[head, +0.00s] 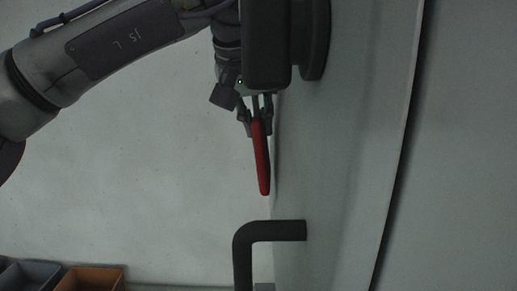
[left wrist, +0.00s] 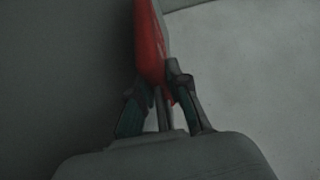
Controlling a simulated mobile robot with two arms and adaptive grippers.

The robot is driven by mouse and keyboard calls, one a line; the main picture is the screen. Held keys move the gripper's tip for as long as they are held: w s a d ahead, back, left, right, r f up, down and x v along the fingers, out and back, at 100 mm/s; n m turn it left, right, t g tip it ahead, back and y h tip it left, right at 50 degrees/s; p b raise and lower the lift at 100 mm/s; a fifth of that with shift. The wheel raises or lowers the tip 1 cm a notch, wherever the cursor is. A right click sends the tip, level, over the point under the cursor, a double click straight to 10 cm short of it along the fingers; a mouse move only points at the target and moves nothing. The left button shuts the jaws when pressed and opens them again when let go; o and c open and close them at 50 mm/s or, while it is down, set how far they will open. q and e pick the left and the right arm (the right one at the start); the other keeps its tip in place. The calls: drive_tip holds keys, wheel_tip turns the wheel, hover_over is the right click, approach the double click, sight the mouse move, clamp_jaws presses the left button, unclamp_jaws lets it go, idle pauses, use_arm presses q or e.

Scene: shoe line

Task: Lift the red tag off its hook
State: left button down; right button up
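The red tag (head: 262,160) is seen nearly edge-on in the head view, long and thin, pointing down the picture beside the grey panel. My left gripper (head: 259,130) has its fingers on both sides of the tag's near end and looks shut on it. In the left wrist view the tag (left wrist: 150,45) rises from between the fingertips of my left gripper (left wrist: 160,84). I cannot make out the hook, or whether the tag touches it. My right gripper is not in view.
The grey panel (head: 335,180) runs close along the right of the gripper. A dark bent handle (head: 243,250) sticks out from it below the tag. An orange bin (head: 92,279) and a grey bin (head: 30,276) stand at bottom left. The pale floor between is clear.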

use_arm(q)
drive_tip(key=shift+w, duration=0.1)
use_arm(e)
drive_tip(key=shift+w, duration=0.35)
